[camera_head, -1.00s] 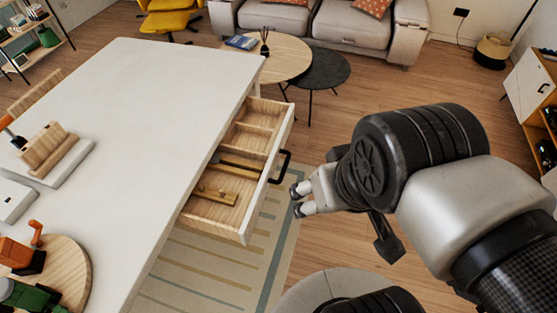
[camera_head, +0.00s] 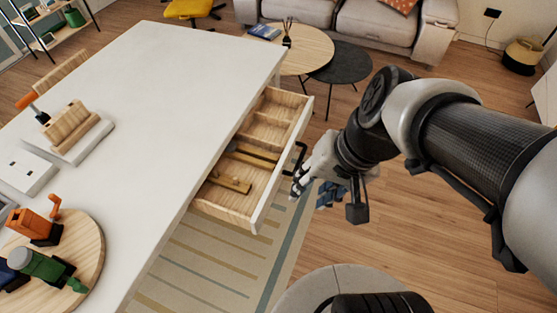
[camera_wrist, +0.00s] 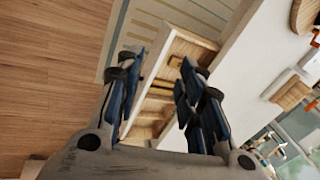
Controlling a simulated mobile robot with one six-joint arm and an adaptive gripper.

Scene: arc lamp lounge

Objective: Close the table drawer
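The white table (camera_head: 150,90) has its drawer pulled open on the right side. The drawer (camera_head: 284,166) has a white front, wooden inner compartments and a black handle (camera_head: 301,154). Wooden and dark items lie inside it. My gripper (camera_head: 297,182) is just outside the drawer front, close to the handle; whether they touch I cannot tell. In the wrist view, the fingers of my gripper (camera_wrist: 162,60) are spread apart with nothing clearly held between them. The drawer (camera_wrist: 160,88) shows behind and between the fingers there, and the handle is not clearly visible.
A round wooden table (camera_head: 308,48) and a dark round table (camera_head: 343,64) stand behind the drawer, before a grey sofa (camera_head: 350,38). A striped rug (camera_head: 215,260) lies below. A wooden board (camera_head: 93,245) with toys sits on the table's near left. Wooden floor is open at right.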

